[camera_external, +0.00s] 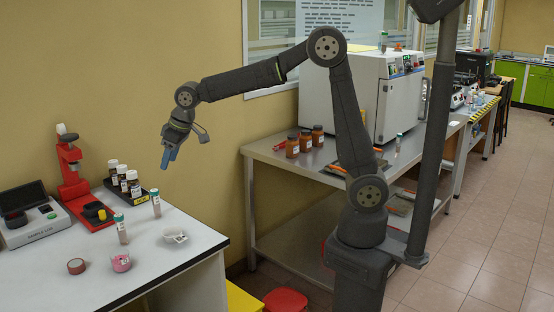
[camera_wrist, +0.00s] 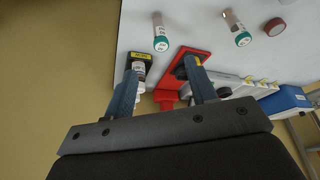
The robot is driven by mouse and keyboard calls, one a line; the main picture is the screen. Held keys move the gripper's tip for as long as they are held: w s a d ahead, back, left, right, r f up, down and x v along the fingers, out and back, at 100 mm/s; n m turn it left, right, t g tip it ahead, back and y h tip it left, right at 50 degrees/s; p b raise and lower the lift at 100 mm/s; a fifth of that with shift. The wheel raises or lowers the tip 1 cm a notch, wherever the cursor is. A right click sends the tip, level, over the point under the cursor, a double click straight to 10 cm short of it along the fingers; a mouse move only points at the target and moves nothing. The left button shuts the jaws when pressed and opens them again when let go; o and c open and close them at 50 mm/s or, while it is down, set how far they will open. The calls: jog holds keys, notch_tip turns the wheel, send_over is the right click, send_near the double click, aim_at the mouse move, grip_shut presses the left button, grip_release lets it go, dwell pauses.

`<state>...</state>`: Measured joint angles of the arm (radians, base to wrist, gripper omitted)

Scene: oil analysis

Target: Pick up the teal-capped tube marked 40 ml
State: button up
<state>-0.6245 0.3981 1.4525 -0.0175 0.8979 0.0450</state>
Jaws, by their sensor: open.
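Two teal-capped tubes stand on the white table: one tube (camera_external: 155,204) beside the bottle tray and another tube (camera_external: 121,229) nearer the front. In the wrist view, one tube (camera_wrist: 160,32) is beyond the fingertips and another tube (camera_wrist: 236,28) is to its right. More teal-capped tubes are on the steel bench (camera_external: 398,144) and on top of the white machine (camera_external: 383,41). The volume marks are too small to read. My gripper (camera_external: 168,160) is open and empty, above the white table's back edge; its two fingers (camera_wrist: 162,66) are apart in the wrist view.
A red stand (camera_external: 72,180), a black tray of bottles (camera_external: 131,183) and a grey instrument (camera_external: 35,222) are at the table's back left. A brown tape roll (camera_external: 76,266), a pink roll (camera_external: 121,263) and a white dish (camera_external: 175,236) lie in front.

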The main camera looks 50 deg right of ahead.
aim_at(157, 194)
jog(key=shift+w+x, duration=0.15)
jog(key=shift+x, duration=4.05)
jog(key=shift+w+x, duration=0.15)
jog(key=shift+x, duration=4.05)
jog(key=shift+r, duration=0.1)
jog(key=c, duration=1.1)
jog(key=shift+o, duration=0.2)
jog(key=shift+r, duration=0.15)
